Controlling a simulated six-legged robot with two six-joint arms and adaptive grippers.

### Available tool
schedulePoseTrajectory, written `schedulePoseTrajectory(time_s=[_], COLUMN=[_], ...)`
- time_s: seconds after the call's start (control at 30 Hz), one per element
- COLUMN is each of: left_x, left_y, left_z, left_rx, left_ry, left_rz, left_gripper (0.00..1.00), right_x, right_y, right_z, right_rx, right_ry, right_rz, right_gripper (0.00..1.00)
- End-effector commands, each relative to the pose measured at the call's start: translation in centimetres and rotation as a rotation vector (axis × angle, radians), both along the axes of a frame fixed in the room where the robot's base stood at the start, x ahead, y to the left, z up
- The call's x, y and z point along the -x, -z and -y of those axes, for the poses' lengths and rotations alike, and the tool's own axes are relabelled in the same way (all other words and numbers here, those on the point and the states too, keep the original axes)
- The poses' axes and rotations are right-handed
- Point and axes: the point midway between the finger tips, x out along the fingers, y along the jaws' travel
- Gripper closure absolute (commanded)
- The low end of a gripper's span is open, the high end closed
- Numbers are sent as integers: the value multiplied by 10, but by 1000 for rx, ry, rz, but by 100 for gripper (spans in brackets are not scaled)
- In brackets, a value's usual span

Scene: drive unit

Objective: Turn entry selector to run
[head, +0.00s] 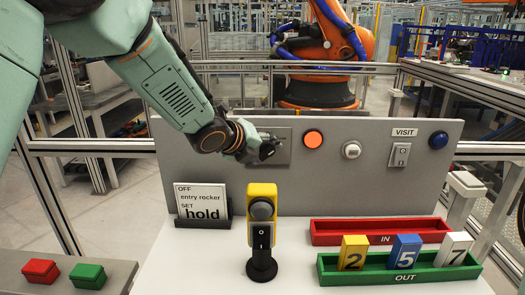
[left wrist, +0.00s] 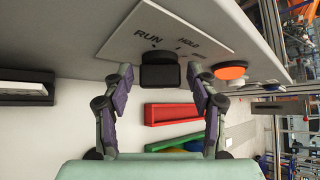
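The entry selector is a black knob (left wrist: 160,75) on a grey plate marked RUN and HOLD in the left wrist view; a third label is too blurred to read. Its pointer setting is not clear. In the head view its plate (head: 284,154) is on the upright grey panel, and the knob is hidden behind my gripper. My left gripper (head: 262,147) is at this plate. In the left wrist view its fingers (left wrist: 159,79) are open, one on each side of the knob, with visible gaps. My right gripper is not in view.
An orange button (head: 313,139), white knob (head: 351,150), VISIT rocker (head: 399,155) and blue button (head: 438,140) are right of the plate. Below stand a sign (head: 203,201), yellow switch post (head: 262,212), red IN tray (head: 330,232) and green OUT tray (head: 330,272) with numbered blocks.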

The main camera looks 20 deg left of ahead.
Motion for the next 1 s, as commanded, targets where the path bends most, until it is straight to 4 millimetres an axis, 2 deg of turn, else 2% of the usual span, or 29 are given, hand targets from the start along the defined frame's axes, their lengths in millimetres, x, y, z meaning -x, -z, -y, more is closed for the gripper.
schedulePoseTrajectory(time_s=[0.07, 0.5, 0.77, 1.0], left_x=[0, 0, 0, 0], left_y=[0, -1, -1, 3], left_z=[0, 0, -1, -3], left_rx=[0, 1, 31, 158], left_ry=[0, -1, -1, -3], left_rz=[0, 2, 12, 49], left_gripper=[52, 88, 88, 88], right_x=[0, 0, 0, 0], right_y=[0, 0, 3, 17], right_z=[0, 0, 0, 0], right_rx=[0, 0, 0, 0], right_ry=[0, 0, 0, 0], right_rz=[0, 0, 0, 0], right_gripper=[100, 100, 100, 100])
